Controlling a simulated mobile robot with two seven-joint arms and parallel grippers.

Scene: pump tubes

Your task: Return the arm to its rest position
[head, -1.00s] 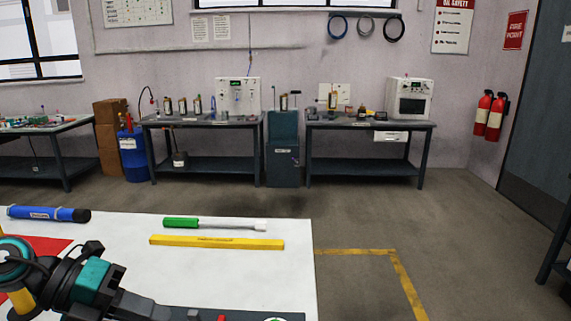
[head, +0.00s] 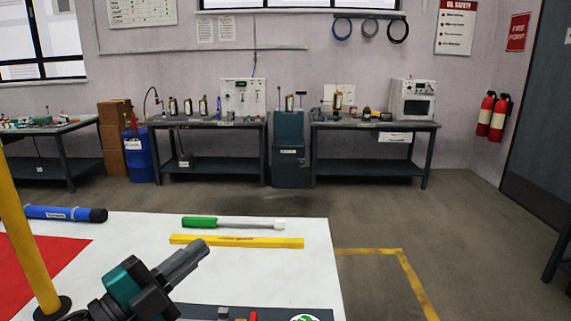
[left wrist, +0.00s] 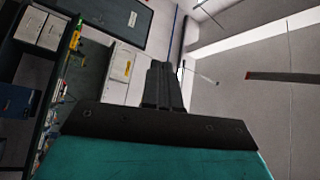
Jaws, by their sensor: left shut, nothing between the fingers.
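My left gripper (head: 186,262) is in the lower left of the head view, over the white table (head: 130,255). Its dark fingers are together with nothing between them, pointing up and to the right. The shut fingers also show in the left wrist view (left wrist: 162,88), with shelving and walls beyond. My right gripper is not in view.
A yellow bar (head: 237,241), a green-handled tool (head: 200,222) and a blue cylinder (head: 62,213) lie on the table. A yellow post (head: 22,235) stands at the left near my arm. A dark tray (head: 270,313) is at the front edge. Open floor lies right of the table.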

